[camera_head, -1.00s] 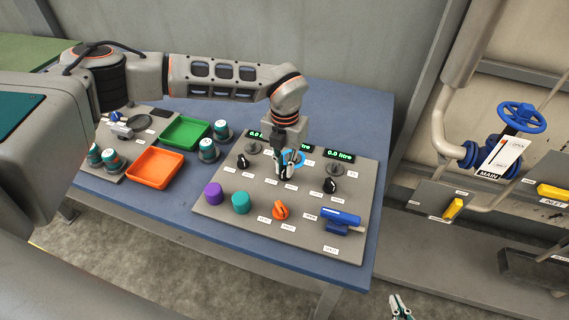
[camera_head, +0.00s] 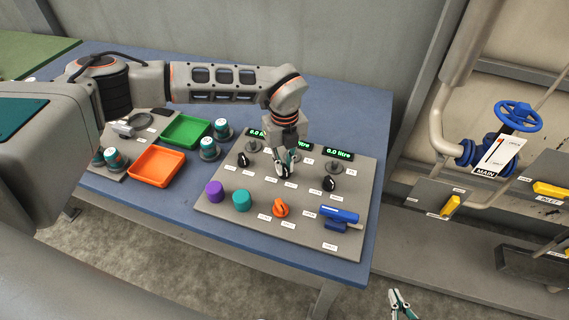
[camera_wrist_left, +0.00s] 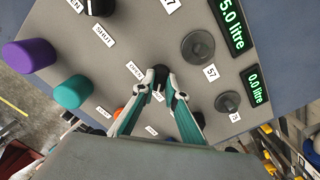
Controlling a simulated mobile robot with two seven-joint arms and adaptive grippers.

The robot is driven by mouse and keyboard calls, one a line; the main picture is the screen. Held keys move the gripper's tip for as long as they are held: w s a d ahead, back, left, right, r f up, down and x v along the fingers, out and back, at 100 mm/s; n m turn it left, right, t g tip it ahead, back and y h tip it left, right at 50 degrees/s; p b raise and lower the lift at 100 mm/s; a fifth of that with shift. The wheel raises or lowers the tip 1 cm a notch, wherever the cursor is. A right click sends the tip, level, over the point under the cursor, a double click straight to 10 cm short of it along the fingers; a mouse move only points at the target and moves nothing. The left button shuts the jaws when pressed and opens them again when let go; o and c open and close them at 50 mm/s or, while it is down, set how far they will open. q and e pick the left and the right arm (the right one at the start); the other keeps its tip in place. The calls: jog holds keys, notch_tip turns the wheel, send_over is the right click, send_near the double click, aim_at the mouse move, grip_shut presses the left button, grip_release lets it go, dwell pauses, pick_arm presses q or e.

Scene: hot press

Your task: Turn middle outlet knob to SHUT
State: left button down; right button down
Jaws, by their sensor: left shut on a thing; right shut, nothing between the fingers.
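The middle outlet knob is a small black knob on the grey panel (camera_head: 260,222); it shows between the fingertips in the left wrist view (camera_wrist_left: 160,72). My left gripper (camera_head: 284,168) points down at the middle of the panel and is shut on this knob. In the left wrist view its fingertips (camera_wrist_left: 163,92) lie at the knob's sides. The fingers hide most of the knob in the head view, and its pointing direction cannot be told. My right gripper (camera_head: 400,303) is at the bottom edge of the head view, shut and empty, away from the panel.
Left (camera_head: 243,160) and right black knobs (camera_head: 330,184) flank the middle one. Purple (camera_head: 214,191) and teal (camera_head: 242,200) cylinders, an orange knob (camera_head: 281,208) and a blue-handled valve (camera_head: 340,215) stand in front. Green (camera_head: 186,130) and orange trays (camera_head: 157,166) lie left.

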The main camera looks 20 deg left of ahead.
aim_at(284, 168)
pick_arm(q)
jog(key=shift+n, duration=0.5)
jog(key=c, duration=2)
grip_release()
jog(key=shift+c, duration=0.2)
notch_tip(284, 168, up, 12)
